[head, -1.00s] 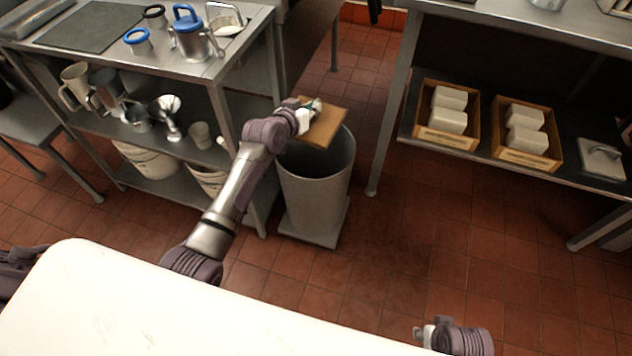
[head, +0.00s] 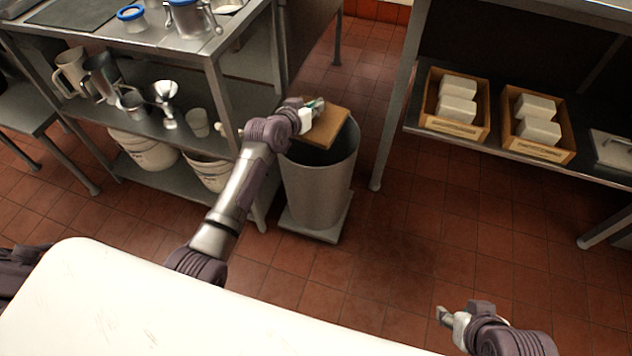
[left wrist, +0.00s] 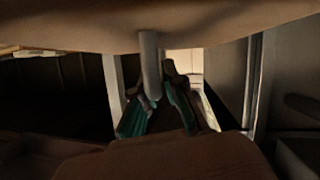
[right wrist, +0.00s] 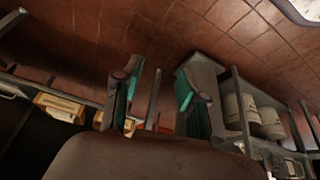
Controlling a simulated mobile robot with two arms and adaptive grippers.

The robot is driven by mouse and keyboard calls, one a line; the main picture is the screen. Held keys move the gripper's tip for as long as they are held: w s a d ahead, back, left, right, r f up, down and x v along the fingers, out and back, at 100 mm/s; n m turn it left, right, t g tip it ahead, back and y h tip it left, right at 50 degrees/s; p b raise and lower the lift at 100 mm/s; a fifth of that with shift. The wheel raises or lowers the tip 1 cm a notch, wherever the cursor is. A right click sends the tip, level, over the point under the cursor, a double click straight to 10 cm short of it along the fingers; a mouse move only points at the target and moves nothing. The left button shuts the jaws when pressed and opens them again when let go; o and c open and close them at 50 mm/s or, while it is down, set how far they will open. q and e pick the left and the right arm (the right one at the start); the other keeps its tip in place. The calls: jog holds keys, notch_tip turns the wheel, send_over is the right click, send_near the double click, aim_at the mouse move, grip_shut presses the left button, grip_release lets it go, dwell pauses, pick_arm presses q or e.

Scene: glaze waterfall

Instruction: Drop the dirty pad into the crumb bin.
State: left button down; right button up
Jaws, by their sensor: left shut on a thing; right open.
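The dirty pad (head: 331,125) is a flat tan-brown slab held over the mouth of the grey crumb bin (head: 318,192). The bin is a tall round can on a square base, and its dark inside shows beside the pad. My left gripper (head: 314,110) is shut on the pad. In the left wrist view, the fingers (left wrist: 157,108) close around a grey stem under a broad brown surface (left wrist: 160,28). Whether the pad touches the rim cannot be told. My right gripper (head: 443,317) is open and empty above the floor; its spread fingers show in the right wrist view (right wrist: 158,92).
A steel shelf unit (head: 195,110) with jugs, cups and white buckets stands left of the bin. At the right, a low shelf (head: 415,124) holds two wooden boxes (head: 455,128) of white blocks. Tiled floor (head: 400,240) is clear between. A white surface (head: 130,305) fills the front left.

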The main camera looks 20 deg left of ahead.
pick_arm(q)
jog(key=shift+f, duration=0.35)
pick_arm(e)
jog(key=shift+w+a+t, duration=0.3)
jog(key=shift+w+t, duration=0.3)
jog(key=shift+w, duration=0.35)
pick_arm(q)
jog(key=c, duration=1.2)
grip_release()
jog(key=shift+s, duration=0.1)
jog(key=v, duration=1.1)
jog(key=shift+s+a+r, duration=0.1)
jog(key=shift+s, duration=0.3)
